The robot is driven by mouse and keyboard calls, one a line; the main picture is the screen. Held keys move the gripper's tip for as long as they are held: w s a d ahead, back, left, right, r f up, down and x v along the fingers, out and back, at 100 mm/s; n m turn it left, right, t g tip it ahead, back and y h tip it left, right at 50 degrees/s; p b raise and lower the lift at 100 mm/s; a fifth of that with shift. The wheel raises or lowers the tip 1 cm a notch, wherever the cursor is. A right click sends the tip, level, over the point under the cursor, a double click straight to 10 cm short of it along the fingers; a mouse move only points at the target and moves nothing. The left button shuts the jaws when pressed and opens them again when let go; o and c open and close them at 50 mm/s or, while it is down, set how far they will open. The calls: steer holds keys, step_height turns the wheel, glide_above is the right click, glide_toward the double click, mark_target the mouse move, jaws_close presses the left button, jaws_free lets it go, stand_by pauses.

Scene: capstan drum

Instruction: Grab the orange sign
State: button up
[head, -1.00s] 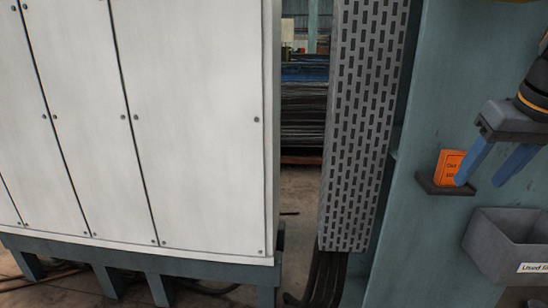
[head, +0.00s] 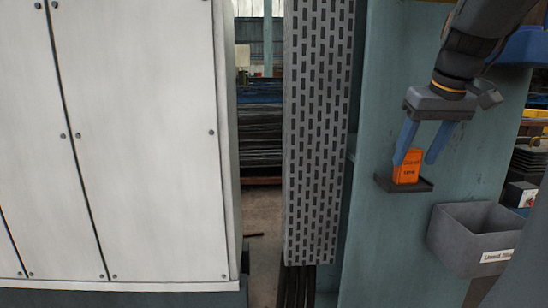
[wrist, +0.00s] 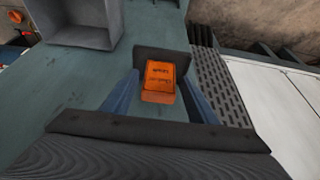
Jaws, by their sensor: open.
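The orange sign (head: 408,166) is a small block with dark lettering. It stands upright on a small dark shelf (head: 404,186) fixed to a teal panel. My gripper (head: 415,160) is open, its blue fingers pointing down at the sign. In the head view the left finger overlaps the sign's left edge and the right finger is to its right. In the wrist view the sign (wrist: 159,80) appears between the two fingers (wrist: 159,88), with a gap on each side. I cannot tell whether a finger touches it.
A grey open bin (head: 470,236) with a white label is mounted below and right of the shelf. A perforated grey duct (head: 318,130) runs down left of the teal panel. A large white cabinet (head: 150,140) fills the left. Blue bins show at the right edge.

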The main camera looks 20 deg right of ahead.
mark_target(407, 167)
steer(key=shift+w, duration=0.3)
steer(key=shift+w+x, duration=0.2)
steer(key=shift+x, duration=2.45)
steer(key=shift+r, duration=0.1)
steer(key=shift+d, duration=0.1)
steer(key=c, duration=0.9)
steer(key=shift+r, duration=0.1)
